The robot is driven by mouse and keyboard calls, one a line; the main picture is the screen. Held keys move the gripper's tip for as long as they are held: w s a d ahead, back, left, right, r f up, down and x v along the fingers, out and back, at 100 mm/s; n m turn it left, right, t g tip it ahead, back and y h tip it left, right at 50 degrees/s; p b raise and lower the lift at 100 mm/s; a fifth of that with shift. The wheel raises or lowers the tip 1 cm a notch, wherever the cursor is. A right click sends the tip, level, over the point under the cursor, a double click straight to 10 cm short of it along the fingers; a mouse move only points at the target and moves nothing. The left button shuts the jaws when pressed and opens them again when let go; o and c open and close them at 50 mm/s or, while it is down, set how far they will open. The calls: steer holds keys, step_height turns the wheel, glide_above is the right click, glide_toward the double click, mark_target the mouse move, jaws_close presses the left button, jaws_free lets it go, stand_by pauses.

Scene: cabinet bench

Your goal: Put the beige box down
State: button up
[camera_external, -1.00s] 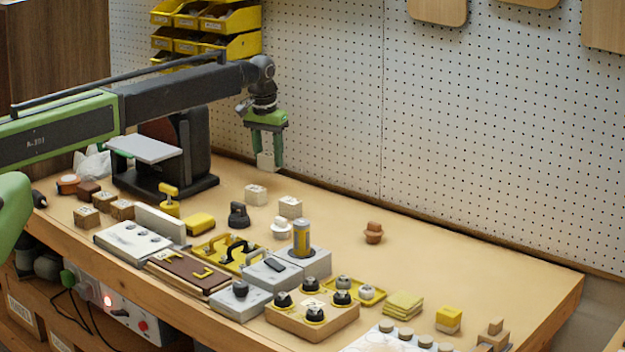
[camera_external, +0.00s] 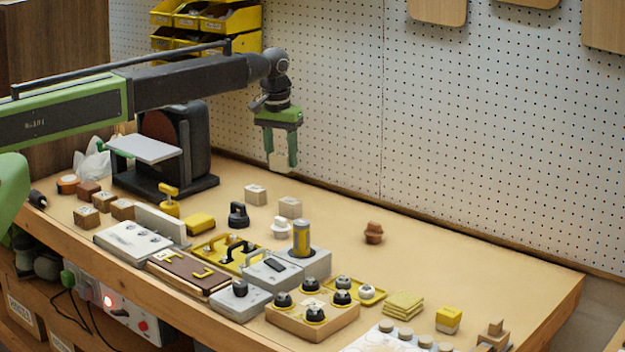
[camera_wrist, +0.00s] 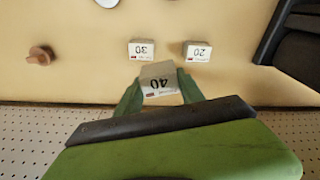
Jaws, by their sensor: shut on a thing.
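My gripper (camera_external: 281,163) is above the back of the bench, near the pegboard, pointing down. Its green fingers are shut on a beige box (camera_wrist: 159,78), marked 40 in the wrist view. The box (camera_external: 278,158) shows pale between the fingers in the outside view, partly hidden by them. It is held in the air above the bench top. Two similar boxes stand on the bench in front of it, one marked 30 (camera_wrist: 141,49) and one marked 20 (camera_wrist: 197,51) in the wrist view.
A black machine with a grey plate (camera_external: 145,149) stands to the left. A black knob piece (camera_external: 238,215) and a white one (camera_external: 281,228) stand in front. A brown knob (camera_external: 374,233) is to the right. The bench's right rear is clear; the pegboard (camera_external: 470,130) rises behind.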

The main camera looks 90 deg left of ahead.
steer(key=w+d+m, duration=0.1)
steer(key=w+d, duration=0.2)
steer(key=d, duration=0.4)
steer(key=w+d+m, duration=0.1)
steer(key=w+d, duration=0.2)
steer(key=d, duration=0.5)
steer(key=w+d+m, duration=0.1)
steer(key=w+d, duration=0.2)
steer(key=d, duration=0.5)
steer(key=shift+d+r, duration=0.1)
steer(key=shift+d, duration=0.05)
steer(key=b, duration=0.7)
glide_above(330, 228)
steer(key=f, duration=0.4)
steer(key=d+f, duration=0.1)
steer(key=f, duration=0.2)
steer(key=shift+s, duration=0.2)
steer(key=shift+a, duration=0.2)
step_height(330, 228, down, 4)
steer(key=b, duration=0.4)
steer(key=shift+f, duration=0.25)
steer(key=shift+r, duration=0.3)
steer(key=shift+f, duration=0.25)
steer(key=o, duration=1.4)
steer(key=shift+o, duration=0.2)
steer(key=shift+r, duration=0.1)
